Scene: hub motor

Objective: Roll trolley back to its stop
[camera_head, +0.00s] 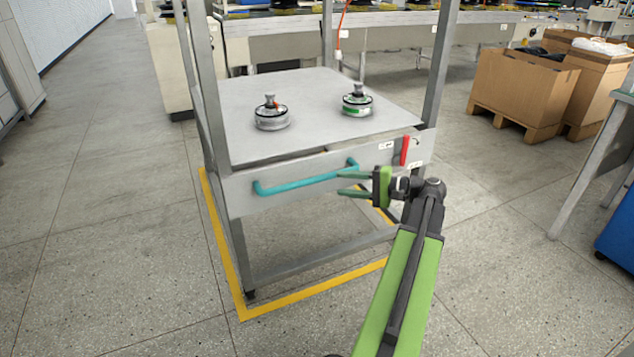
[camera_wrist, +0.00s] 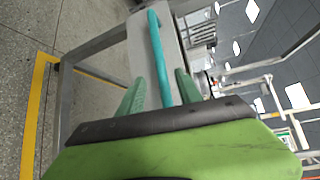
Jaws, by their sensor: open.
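The trolley (camera_head: 285,155) is a grey metal frame with a flat top, standing over a yellow floor outline. A teal bar handle (camera_head: 305,180) runs along its front panel; it also shows in the wrist view (camera_wrist: 158,58). My gripper (camera_head: 340,183) is open in front of the handle's right end. In the wrist view the handle runs between my two green fingers (camera_wrist: 158,88); I cannot tell whether they touch it. A red lever (camera_head: 405,150) stands upright at the front panel's right. The stop itself I cannot make out.
Two hub motors, one silver (camera_head: 271,115) and one with a green band (camera_head: 357,101), sit on the trolley top. Yellow tape (camera_head: 310,290) marks the floor. Cardboard boxes (camera_head: 522,85) stand at the back right. A conveyor line runs behind. The floor at left is clear.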

